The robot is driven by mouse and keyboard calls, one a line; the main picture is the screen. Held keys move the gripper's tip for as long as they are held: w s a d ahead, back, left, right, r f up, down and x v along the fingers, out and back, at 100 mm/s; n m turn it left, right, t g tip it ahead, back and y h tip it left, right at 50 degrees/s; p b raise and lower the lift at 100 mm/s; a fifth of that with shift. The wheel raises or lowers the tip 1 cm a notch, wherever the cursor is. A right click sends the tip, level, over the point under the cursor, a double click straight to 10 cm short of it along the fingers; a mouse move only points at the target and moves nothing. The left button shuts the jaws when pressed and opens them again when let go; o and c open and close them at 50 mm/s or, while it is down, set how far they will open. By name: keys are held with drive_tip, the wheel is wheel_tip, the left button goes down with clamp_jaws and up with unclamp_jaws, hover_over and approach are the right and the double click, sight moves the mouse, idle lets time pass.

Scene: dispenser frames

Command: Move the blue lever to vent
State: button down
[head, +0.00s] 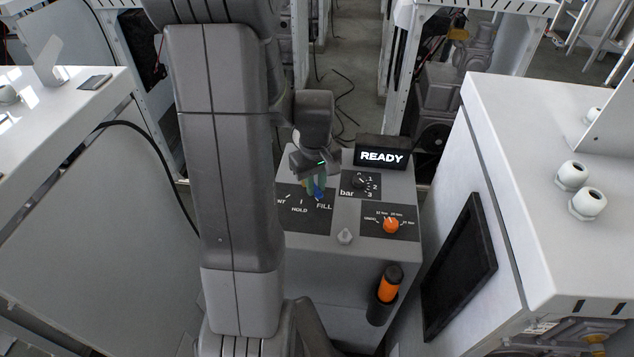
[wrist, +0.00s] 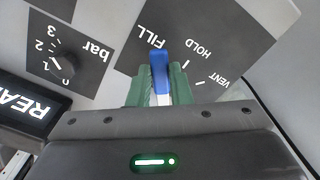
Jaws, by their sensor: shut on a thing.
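The blue lever (wrist: 160,72) stands on a dark panel (wrist: 215,45) marked FILL, HOLD and VENT, and in the wrist view its tip lies by the word FILL. My gripper (wrist: 160,85) is shut on the lever, with a green finger on each side of it. In the head view my gripper (head: 316,187) is over the panel, and only a bit of the blue lever (head: 318,195) shows below it. My arm hides the left end of the panel there, so the word VENT is partly covered.
A display (head: 381,157) reads READY at the back of the dispenser box. A bar dial (head: 361,182), an orange knob (head: 391,225) and a small grey knob (head: 345,236) are on the top. An orange-and-black handle (head: 389,285) is on the front. White cabinets stand on both sides.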

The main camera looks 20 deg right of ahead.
drive_tip(key=a+m, duration=0.1)
drive_tip(key=m, duration=0.1)
drive_tip(key=a+m, duration=0.1)
drive_tip(key=shift+w+m+b, duration=0.1)
drive_tip(key=shift+m+b, duration=0.25)
drive_tip(key=shift+m, duration=0.05)
drive_tip(key=a+m, duration=0.1)
drive_tip(key=m, duration=0.2)
drive_tip(key=shift+w+a+m, duration=0.4)
drive_tip(key=m, duration=0.1)
drive_tip(key=w+a+m, duration=0.1)
drive_tip(key=m, duration=0.2)
drive_tip(key=shift+w+a+b, duration=0.3)
drive_tip(key=shift+b, duration=0.05)
drive_tip(key=shift+w+a+m, duration=0.2)
drive_tip(key=shift+w+m, duration=0.2)
drive_tip(key=shift+m, duration=0.5)
drive_tip(key=shift+w+a+m, duration=0.15)
drive_tip(key=shift+w+m, duration=0.25)
drive_tip(key=shift+m, duration=0.5)
drive_tip(key=c, duration=1.3)
unclamp_jaws()
wheel_tip(320, 180, up, 14)
drive_tip(key=shift+f, duration=0.1)
